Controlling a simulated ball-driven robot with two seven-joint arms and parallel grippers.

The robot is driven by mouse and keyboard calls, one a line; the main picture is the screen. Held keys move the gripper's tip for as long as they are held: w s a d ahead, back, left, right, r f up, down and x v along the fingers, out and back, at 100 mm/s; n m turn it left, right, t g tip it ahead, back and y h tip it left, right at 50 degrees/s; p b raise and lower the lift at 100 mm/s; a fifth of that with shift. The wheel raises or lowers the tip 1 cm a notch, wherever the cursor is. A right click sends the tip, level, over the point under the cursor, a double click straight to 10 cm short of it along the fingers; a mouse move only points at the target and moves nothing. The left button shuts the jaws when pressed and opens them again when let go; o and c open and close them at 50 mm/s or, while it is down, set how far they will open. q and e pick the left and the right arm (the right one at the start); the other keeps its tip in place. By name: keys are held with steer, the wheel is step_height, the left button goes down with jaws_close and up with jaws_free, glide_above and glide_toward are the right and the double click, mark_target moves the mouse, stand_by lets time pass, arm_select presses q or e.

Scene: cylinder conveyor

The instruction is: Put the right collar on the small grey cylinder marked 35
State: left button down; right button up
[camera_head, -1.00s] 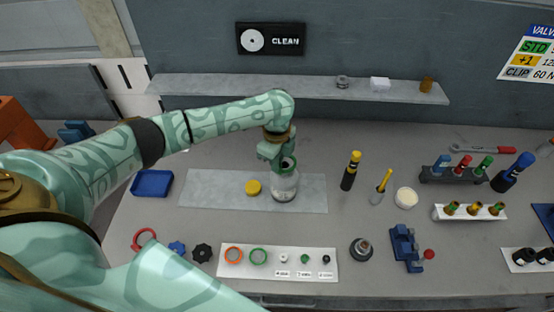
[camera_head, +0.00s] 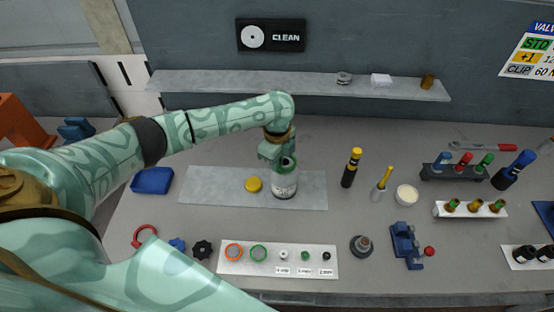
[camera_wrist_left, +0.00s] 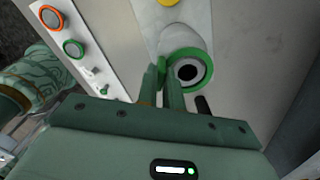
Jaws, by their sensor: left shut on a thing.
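A pale grey cylinder (camera_head: 284,187) stands upright on the grey mat in the head view; dark marks on its side are too small to read. A green collar (camera_head: 287,163) is at its top. In the wrist view the green collar (camera_wrist_left: 205,78) surrounds the cylinder's dark open end; I cannot tell how firmly it is seated. My left gripper (camera_head: 272,152) is at the collar's left side, shut on its edge; its fingers (camera_wrist_left: 163,72) hide part of it. An orange ring (camera_head: 233,252) and another green ring (camera_head: 259,253) lie on the white board. My right gripper is out of view.
A yellow disc (camera_head: 253,184) lies left of the cylinder on the mat (camera_head: 215,188). A black and yellow tool (camera_head: 351,168) and a small holder with a yellow stick (camera_head: 379,190) stand to the right. A blue tray (camera_head: 152,181) lies left. The shelf (camera_head: 290,86) is behind.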

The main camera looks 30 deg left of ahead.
arm_select(q)
steer(key=shift+f, duration=0.85)
steer(key=c, duration=1.5)
jaws_free()
step_height(320, 180, up, 6)
steer(key=p, duration=0.7)
steer(key=shift+p, duration=0.4)
